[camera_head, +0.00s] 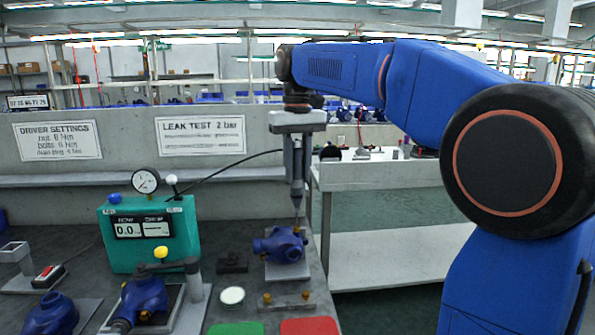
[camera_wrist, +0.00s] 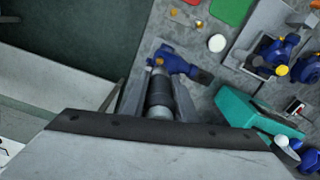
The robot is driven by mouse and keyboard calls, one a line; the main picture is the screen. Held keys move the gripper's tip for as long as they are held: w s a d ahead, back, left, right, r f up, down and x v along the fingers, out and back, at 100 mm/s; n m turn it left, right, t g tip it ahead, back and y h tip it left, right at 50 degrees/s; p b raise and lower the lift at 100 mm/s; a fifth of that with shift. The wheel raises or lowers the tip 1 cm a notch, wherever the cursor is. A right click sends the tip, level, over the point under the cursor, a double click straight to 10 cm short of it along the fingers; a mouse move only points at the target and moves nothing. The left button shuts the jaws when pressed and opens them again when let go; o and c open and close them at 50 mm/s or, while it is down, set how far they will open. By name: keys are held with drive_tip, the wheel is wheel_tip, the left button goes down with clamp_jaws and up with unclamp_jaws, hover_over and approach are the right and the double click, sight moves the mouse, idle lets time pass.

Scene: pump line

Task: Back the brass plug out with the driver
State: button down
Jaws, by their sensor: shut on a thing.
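My gripper (camera_head: 297,165) points straight down and is shut on the driver (camera_head: 297,190), a grey tool held upright with a thin tip. In the wrist view, the driver's dark body (camera_wrist: 160,92) lies between the two fingers. Below it a blue pump (camera_head: 280,246) sits on a grey plate (camera_head: 287,271) near the bench's right edge. The brass plug (camera_head: 296,230) is a small yellow spot at the top right of the pump. The driver tip is just over or at the plug; I cannot tell whether they touch. The pump also shows in the wrist view (camera_wrist: 178,62).
A teal test box (camera_head: 150,235) with a gauge stands left of the pump. A second blue pump (camera_head: 143,298) sits in a fixture at front left. A white disc (camera_head: 232,296), green mat (camera_head: 236,328) and red mat (camera_head: 309,326) lie in front. A bar with brass pieces (camera_head: 287,304) lies nearby.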

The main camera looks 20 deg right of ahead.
sight(298, 141)
drive_tip(key=shift+f, duration=0.5)
idle(1.5)
drive_tip(key=shift+r, duration=0.2)
idle(2.3)
drive_tip(key=shift+s, duration=0.35)
idle(1.2)
drive_tip(key=shift+r, duration=3.55)
